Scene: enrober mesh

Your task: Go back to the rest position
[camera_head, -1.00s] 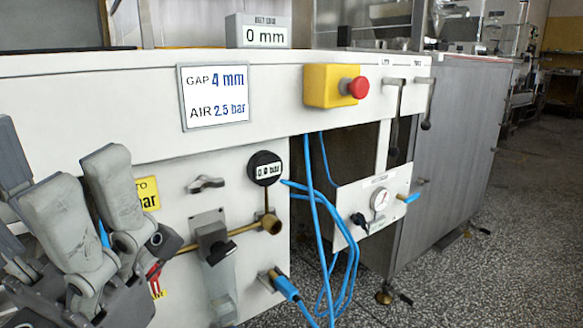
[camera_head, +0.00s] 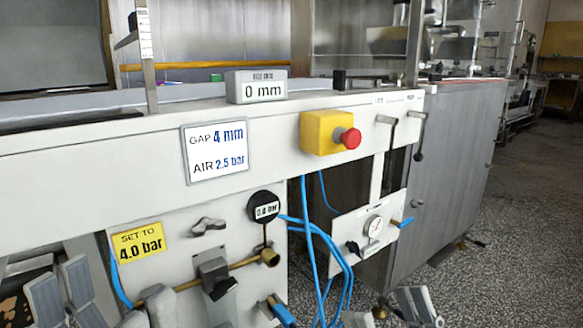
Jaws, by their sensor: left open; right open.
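My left gripper (camera_head: 105,301) is at the lower left, its grey fingers apart and empty, in front of the machine's lower panel. Its lower part is cut off by the picture's bottom edge. My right gripper (camera_head: 386,312) shows only its finger parts at the bottom edge, right of the blue hoses, over the floor. It is open, and I see nothing between its fingers. Neither gripper appears to hold anything.
The white machine front carries a gap and air sign (camera_head: 216,152), a red emergency button (camera_head: 350,138), a yellow "4.0 bar" label (camera_head: 141,243), a black gauge (camera_head: 264,207) and a brass pipe (camera_head: 190,284). Blue hoses (camera_head: 311,240) hang mid-picture. Speckled floor (camera_head: 470,270) is clear at right.

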